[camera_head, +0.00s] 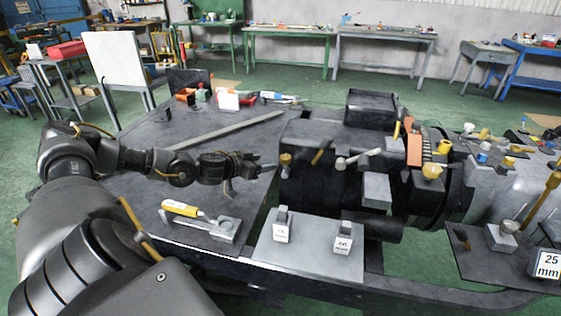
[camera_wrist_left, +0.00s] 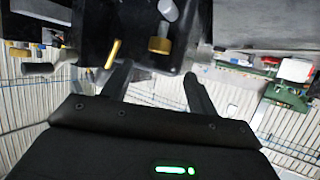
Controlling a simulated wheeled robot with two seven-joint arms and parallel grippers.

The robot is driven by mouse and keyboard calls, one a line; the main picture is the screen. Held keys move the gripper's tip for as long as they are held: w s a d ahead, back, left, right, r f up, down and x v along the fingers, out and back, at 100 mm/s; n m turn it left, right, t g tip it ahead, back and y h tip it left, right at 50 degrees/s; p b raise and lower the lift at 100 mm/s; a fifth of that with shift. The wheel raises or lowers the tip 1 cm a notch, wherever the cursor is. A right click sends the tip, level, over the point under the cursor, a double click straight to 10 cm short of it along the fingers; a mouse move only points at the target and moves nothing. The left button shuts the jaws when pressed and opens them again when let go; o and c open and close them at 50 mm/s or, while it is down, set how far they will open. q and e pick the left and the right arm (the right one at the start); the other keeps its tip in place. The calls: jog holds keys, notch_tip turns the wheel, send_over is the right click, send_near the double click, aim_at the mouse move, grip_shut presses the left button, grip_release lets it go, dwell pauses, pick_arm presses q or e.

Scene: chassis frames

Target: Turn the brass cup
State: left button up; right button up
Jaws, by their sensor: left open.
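My left gripper (camera_head: 266,168) reaches in from the left over the table, its tips close to the left end of the dark machine (camera_head: 320,180). In the left wrist view its fingers (camera_wrist_left: 157,78) are apart, with nothing between them. A small brass cup (camera_head: 286,159) sits on the machine's left end, just beyond the fingertips. It seems to be the brass piece (camera_wrist_left: 159,45) ahead of the gap between the fingers in the wrist view; they do not appear to touch it. Other brass-coloured caps (camera_head: 432,172) sit further right. My right gripper is not in view.
A brass lever (camera_head: 320,155) and a grey-handled lever (camera_head: 355,158) stand right of the cup. A yellow-handled tool (camera_head: 183,209) lies on the dark table (camera_head: 150,195). Two grey blocks (camera_head: 282,230) (camera_head: 342,243) stand on the front plate. Machine parts crowd the right.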

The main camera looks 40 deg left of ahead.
aim_at(282, 160)
pick_arm(q)
jog(key=p+x, duration=0.1)
jog(key=x, duration=0.9)
jog(key=shift+f, duration=0.1)
jog(key=shift+s, duration=0.1)
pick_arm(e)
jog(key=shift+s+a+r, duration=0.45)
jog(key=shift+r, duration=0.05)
